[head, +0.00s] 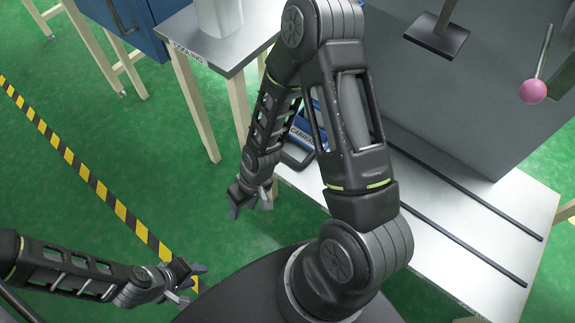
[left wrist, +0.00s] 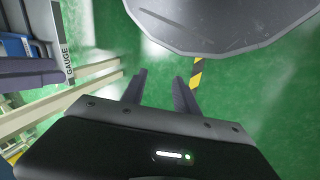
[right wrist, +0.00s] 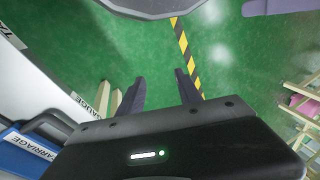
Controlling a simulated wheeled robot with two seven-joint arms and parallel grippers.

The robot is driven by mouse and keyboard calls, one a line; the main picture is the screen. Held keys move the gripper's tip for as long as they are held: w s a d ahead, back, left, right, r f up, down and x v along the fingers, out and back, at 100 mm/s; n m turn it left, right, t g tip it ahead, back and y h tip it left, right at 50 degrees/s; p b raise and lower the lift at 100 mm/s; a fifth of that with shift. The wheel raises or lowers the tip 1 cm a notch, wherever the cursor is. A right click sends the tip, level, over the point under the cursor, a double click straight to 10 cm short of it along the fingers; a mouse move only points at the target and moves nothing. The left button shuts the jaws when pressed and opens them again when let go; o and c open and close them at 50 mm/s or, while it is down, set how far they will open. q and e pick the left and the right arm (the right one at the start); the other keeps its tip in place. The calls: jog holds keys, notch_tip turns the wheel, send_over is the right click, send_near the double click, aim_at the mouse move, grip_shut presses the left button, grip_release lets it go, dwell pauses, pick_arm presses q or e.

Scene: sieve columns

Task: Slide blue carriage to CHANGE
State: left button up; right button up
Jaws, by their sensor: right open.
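The blue carriage (head: 303,131) sits at the left end of the white table and is mostly hidden behind my right arm in the head view. In the right wrist view, its blue body (right wrist: 32,148) shows at the lower left with a "CARRIAGE" label and a dark handle loop. My right gripper (head: 251,207) is open and empty over the green floor, to the left of the carriage and apart from it. My left gripper (head: 196,282) is open and empty, low at the left, far from the carriage. No CHANGE mark is legible.
Two dark rails (head: 470,205) run along the white table (head: 520,205) beside a large grey housing (head: 470,110). A pink ball knob (head: 533,91) stands at the right. A side table (head: 215,50) labelled "COOLING" holds a metal cylinder. Green floor is clear at left.

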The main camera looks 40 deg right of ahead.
jog(key=w+d+f+n+h+b, duration=0.25)
jog(key=w+d+f+b, duration=0.45)
jog(key=w+d+b, duration=0.35)
jog(key=h+b, duration=0.3)
jog(key=b, duration=0.7)
send_near(288, 157)
pick_arm(q)
notch_tip(288, 157, down, 24)
jog(key=w+a, duration=0.1)
jog(key=shift+w+r+t, duration=0.25)
jog(key=shift+w+t, duration=0.05)
jog(key=shift+w, duration=0.05)
pick_arm(e)
jog(key=shift+w+d+f, duration=0.15)
jog(key=shift+f, duration=0.25)
pick_arm(q)
jog(key=shift+a, duration=0.1)
pick_arm(e)
jog(key=shift+f, duration=0.15)
jog(key=f+b, duration=0.1)
jog(key=f, duration=0.1)
jog(key=d+f+b, duration=0.1)
jog(key=f, duration=0.4)
jog(key=shift+w+d+f+b, duration=0.2)
jog(key=shift+f+b, duration=0.1)
jog(key=shift+b, duration=0.1)
pick_arm(q)
jog(key=f, duration=0.3)
jog(key=shift+w+f+y, duration=0.25)
jog(key=shift+f+y, duration=0.05)
